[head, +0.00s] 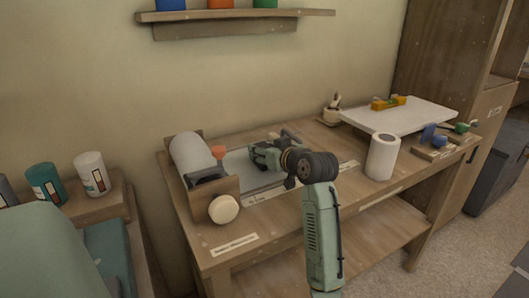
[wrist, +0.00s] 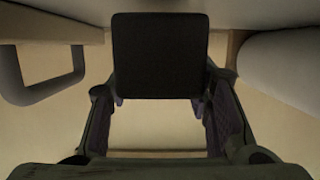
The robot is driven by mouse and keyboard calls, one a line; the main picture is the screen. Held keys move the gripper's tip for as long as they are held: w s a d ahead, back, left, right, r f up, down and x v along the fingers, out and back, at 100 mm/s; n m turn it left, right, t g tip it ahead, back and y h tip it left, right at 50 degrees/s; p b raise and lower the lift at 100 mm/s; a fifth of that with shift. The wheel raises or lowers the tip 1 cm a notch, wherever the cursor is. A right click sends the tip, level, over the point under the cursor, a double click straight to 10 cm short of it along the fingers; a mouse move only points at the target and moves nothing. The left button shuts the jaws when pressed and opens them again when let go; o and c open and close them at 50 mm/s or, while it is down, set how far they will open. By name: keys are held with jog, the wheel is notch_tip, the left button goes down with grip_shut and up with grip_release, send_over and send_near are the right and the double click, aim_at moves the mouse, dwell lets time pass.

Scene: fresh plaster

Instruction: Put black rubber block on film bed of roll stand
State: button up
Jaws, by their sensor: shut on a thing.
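My gripper (head: 262,156) is over the film bed side of the wooden roll stand, to the right of its white roll (head: 191,153). In the wrist view my gripper's two fingers (wrist: 160,98) are shut on the black rubber block (wrist: 160,50), a dark square-faced piece. In the head view the block cannot be made out against my gripper. The pale film bed (head: 238,163) lies between the roll and my gripper. The roll stand (head: 226,188) has a round cream knob at its front. I cannot tell whether the block touches the bed.
A white upright roll (head: 382,157) stands on the bench to the right of my arm. Behind it are a white board (head: 420,116) with a yellow tool (head: 388,102) and a small pot (head: 332,112). A red-topped piece (head: 218,151) stands close left of my gripper.

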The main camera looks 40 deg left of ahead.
jog(key=shift+f, duration=0.65)
jog(key=shift+f, duration=0.15)
